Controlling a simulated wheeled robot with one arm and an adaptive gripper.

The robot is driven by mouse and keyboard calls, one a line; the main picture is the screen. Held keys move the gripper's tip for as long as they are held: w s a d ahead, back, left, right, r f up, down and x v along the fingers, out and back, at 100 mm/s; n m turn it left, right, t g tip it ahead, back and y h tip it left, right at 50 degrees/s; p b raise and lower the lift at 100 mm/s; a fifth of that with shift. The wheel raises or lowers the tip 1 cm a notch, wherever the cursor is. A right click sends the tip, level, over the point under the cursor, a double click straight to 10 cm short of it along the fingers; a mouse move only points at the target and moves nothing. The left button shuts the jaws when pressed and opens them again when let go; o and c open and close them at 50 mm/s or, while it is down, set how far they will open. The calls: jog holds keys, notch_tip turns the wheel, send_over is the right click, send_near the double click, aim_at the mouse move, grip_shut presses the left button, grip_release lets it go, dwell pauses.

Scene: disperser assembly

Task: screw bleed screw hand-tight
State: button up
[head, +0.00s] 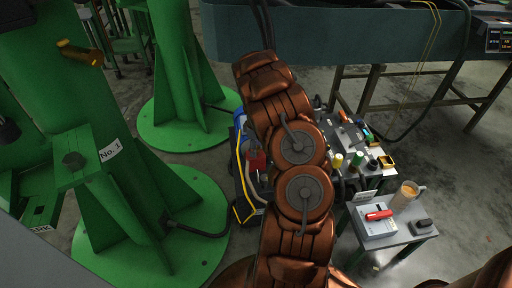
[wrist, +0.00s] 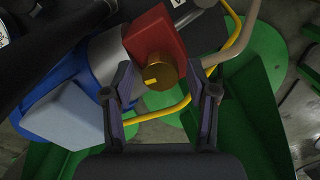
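The bleed screw looks to be the brass, round-headed part (wrist: 162,73) at the lower face of a red block (wrist: 154,34) in the wrist view. A light bar shows on its head. My gripper (wrist: 160,68) is open, with one dark finger on each side of the screw head and a visible gap on both sides. How deep the screw sits in the block is hidden. In the head view the red block (head: 257,161) shows just left of my arm; the screw and the gripper cannot be made out there.
A blue and grey motor-like body (wrist: 85,80) and a yellow hose (wrist: 232,45) lie close to the fingers. Green stands (head: 185,125) are at left in the head view. A tool table (head: 350,170) and a small table with a mug (head: 405,195) stand at right.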

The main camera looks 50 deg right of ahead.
jog(key=c, duration=0.9)
jog(key=shift+c, duration=0.2)
jog(key=shift+m, duration=0.4)
jog(key=m, duration=0.4)
jog(key=shift+m, duration=0.3)
jog(key=m, duration=1)
jog(key=shift+m, duration=0.4)
jog(key=m, duration=0.5)
jog(key=shift+w+m+p, duration=0.1)
jog(key=shift+m+p, duration=0.2)
jog(key=shift+r, duration=0.1)
